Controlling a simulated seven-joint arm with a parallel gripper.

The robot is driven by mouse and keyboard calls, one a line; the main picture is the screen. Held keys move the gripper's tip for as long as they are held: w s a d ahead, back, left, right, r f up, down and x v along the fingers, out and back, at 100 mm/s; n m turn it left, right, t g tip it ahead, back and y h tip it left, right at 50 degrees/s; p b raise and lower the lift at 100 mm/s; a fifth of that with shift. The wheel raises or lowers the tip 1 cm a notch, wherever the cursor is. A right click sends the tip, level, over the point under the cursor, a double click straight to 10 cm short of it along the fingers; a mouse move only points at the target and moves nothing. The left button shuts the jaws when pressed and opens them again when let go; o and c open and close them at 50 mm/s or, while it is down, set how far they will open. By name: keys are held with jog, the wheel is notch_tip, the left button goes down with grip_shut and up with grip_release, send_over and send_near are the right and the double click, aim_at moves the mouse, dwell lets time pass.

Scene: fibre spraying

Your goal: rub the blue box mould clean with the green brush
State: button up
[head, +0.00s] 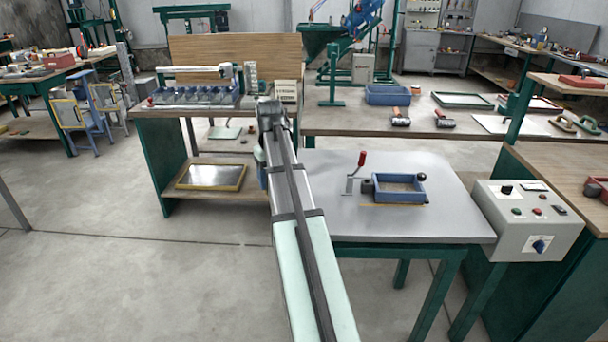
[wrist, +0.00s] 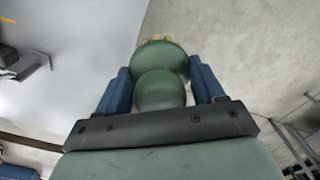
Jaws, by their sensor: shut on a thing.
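The blue box mould (head: 424,190) sits on the grey tabletop (head: 330,220), right of my arm in the head view. It is an open frame with a pale inside and a dark knob at its right corner. The green brush (wrist: 160,92) is between the blue fingers of my gripper (wrist: 160,88) in the wrist view, with tan bristles showing at the top. My gripper is shut on the brush, beside the tabletop's left edge and apart from the mould. In the head view my arm largely hides the gripper and brush.
A red-handled crank (head: 361,162) stands at the mould's left side. A grey control box (head: 530,215) is at the table's right end. Behind is a wooden bench with a blue crate (head: 388,95) and rollers (head: 401,117). The tabletop in front of the mould is mostly clear.

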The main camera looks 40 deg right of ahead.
jog(key=w+a+n, duration=0.3)
jog(key=w+a, duration=0.1)
jog(key=a, duration=1.1)
jog(key=w+a+n, duration=0.2)
jog(key=w+a, duration=0.1)
jog(key=a, duration=1.2)
jog(key=s+d+m, duration=0.1)
jog(key=s+d, duration=0.1)
jog(key=d, duration=0.9)
jog(key=s+d+m, duration=0.2)
jog(key=d, duration=0.8)
jog(key=s+d+m, duration=0.2)
jog(key=s+d, duration=0.1)
jog(key=d, duration=0.8)
jog(key=shift+d+f, duration=0.3)
jog(key=shift+d, duration=0.05)
jog(key=s+d+n, duration=0.4)
jog(key=s+d, duration=0.1)
jog(key=d, duration=0.7)
jog(key=s+d+n, duration=0.5)
jog(key=s+d, duration=0.1)
jog(key=d, duration=0.6)
jog(key=s+d+f+n, duration=0.1)
jog(key=s+d+n, duration=0.4)
jog(key=d, duration=0.7)
jog(key=shift+s, duration=0.7)
